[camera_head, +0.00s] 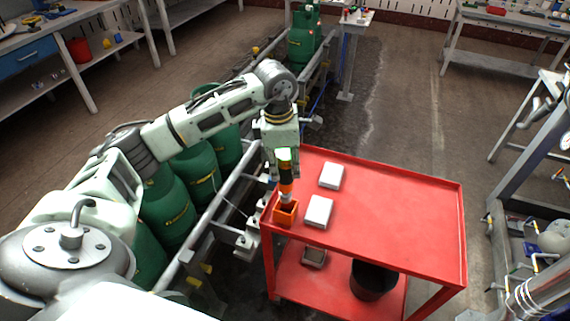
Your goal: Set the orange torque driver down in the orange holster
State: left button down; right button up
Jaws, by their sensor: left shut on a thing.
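The orange torque driver (286,187) is orange and black and hangs upright below my left gripper (284,160). My left gripper is shut on its upper part. The orange holster (285,214) is a small box at the left front corner of the red cart's top (410,212). The driver is right above the holster, and its dark lower end overlaps the holster's opening in the picture. I cannot tell how deep the tip is. My right gripper is not in view.
Two white boxes (331,176) (319,212) sit on the cart just right of the holster. The cart's right part is bare. A black bucket (374,280) stands on its lower shelf. Green cylinders (167,208) line the conveyor to the left.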

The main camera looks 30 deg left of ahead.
aim_at(285, 186)
pick_arm(q)
jog(key=shift+f+b, duration=1.25)
jog(key=shift+f, duration=0.2)
jog(key=shift+f+b, duration=0.9)
jog(key=shift+f, duration=0.4)
jog(key=shift+f+b, duration=1.35)
jog(key=shift+f, duration=0.15)
jog(key=c, duration=1.3)
grip_release()
